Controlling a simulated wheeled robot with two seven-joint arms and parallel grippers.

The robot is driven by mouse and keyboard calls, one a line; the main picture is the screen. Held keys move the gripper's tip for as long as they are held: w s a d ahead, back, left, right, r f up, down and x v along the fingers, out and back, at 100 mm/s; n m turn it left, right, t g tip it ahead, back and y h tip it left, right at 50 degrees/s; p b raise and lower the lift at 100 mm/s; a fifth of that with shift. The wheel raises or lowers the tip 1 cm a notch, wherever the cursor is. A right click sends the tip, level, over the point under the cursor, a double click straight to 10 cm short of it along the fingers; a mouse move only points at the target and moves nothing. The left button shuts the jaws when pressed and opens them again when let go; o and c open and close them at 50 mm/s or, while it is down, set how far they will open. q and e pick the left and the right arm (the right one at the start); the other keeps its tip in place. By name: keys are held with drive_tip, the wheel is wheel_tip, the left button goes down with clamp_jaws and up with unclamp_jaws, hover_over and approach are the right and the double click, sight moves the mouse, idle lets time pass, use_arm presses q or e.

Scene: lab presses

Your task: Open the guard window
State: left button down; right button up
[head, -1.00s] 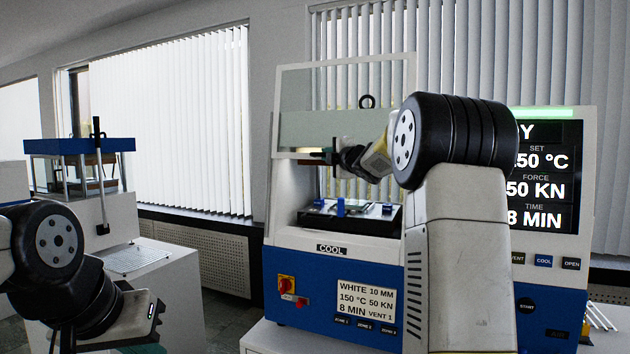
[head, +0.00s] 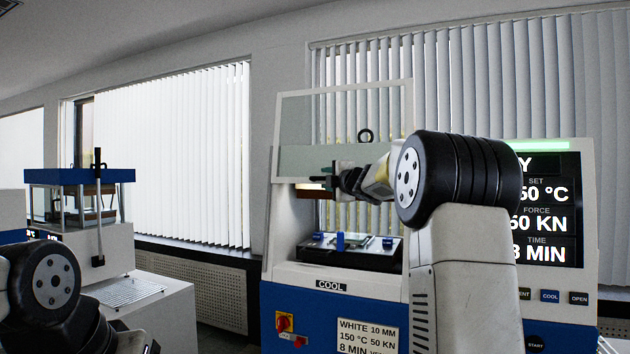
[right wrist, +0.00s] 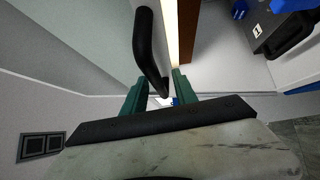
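The guard window (head: 340,105) is a pale-framed clear pane on the front of the blue and white press. It stands raised, its upper part above the press top, and the chamber below shows open. My right gripper (head: 331,178) is at its lower edge. In the right wrist view the black curved handle (right wrist: 146,45) runs down to the gap between the green fingertips of my right gripper (right wrist: 160,92). The fingers are apart; whether they touch the handle I cannot tell. Only part of my left arm shows at the lower left; its fingers are out of frame.
Inside the chamber is a dark platen (head: 350,252) with blue clamps. A control screen (head: 545,208) is at the right, partly behind my right arm. A second, smaller press (head: 80,177) stands at the left. Floor shows between the two machines.

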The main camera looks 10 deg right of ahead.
drive_tip(key=s+d, duration=0.1)
drive_tip(key=s, duration=0.6)
drive_tip(key=shift+s+d+f, duration=0.15)
drive_tip(key=shift+s+d, duration=0.1)
drive_tip(key=shift+s, duration=0.05)
drive_tip(key=s+f+m+g+h, duration=0.2)
drive_tip(key=s+f+m, duration=0.3)
drive_tip(key=s+m, duration=0.25)
drive_tip(key=s+f+m+g+h, duration=0.2)
drive_tip(key=s+f+m+h, duration=0.1)
drive_tip(key=s+f+m, duration=0.4)
drive_tip(key=s+a+f+m+g+y, duration=0.1)
drive_tip(key=s+a+f+g, duration=0.1)
drive_tip(key=s+f, duration=0.3)
drive_tip(key=s+a+f+m+g+y, duration=0.1)
drive_tip(key=s+a+f+m+g, duration=0.1)
drive_tip(key=s, duration=0.9)
drive_tip(key=s+a+f+m+g+y, duration=0.1)
drive_tip(key=s+a+f+m+g, duration=0.1)
drive_tip(key=s+a+f, duration=0.3)
drive_tip(key=s+f+g, duration=0.1)
drive_tip(key=s+f, duration=0.2)
drive_tip(key=shift+s+a+f+g+y, duration=0.25)
drive_tip(key=shift+s+a+g+y, duration=0.05)
drive_tip(key=shift+s+a+g, duration=0.1)
